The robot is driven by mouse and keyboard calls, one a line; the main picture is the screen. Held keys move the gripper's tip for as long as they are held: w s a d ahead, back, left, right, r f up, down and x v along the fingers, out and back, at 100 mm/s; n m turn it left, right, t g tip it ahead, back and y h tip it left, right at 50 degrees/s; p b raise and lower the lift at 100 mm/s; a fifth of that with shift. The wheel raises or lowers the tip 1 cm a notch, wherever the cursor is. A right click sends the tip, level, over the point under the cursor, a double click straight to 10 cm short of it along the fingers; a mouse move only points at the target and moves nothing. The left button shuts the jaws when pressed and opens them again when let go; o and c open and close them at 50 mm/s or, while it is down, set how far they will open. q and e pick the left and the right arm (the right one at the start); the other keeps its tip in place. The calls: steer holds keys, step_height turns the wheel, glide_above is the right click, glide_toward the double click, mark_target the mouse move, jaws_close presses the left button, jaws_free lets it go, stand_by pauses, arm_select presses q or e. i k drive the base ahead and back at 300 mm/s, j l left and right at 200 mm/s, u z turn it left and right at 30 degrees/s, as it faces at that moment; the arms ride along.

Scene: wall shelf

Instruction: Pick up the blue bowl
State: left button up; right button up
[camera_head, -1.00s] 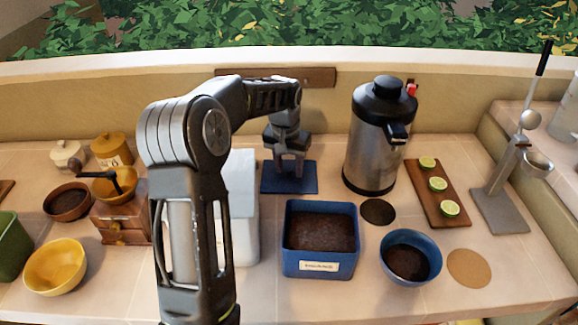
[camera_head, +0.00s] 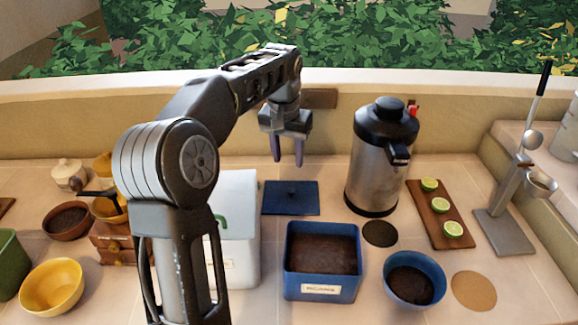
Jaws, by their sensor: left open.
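The blue bowl (camera_head: 414,278) stands upright on the tiled counter at the front right, with dark brown contents inside. My left gripper (camera_head: 288,158) is open and empty. It points down in the air above the flat blue lid (camera_head: 291,198), at the back of the counter. The bowl is well to the right of the gripper and nearer to me. My right gripper is not in the view.
A blue square box (camera_head: 322,284) of dark grounds stands left of the bowl. A steel urn (camera_head: 377,165) stands behind it. A dark disc (camera_head: 380,233), a cork disc (camera_head: 474,291) and a board with lime slices (camera_head: 440,214) surround it. A white box (camera_head: 240,215) is partly behind my arm.

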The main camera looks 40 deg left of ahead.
mark_target(414, 281)
steer(key=k+l, duration=0.75)
steer(key=l, duration=0.25)
steer(key=k+l, duration=0.4)
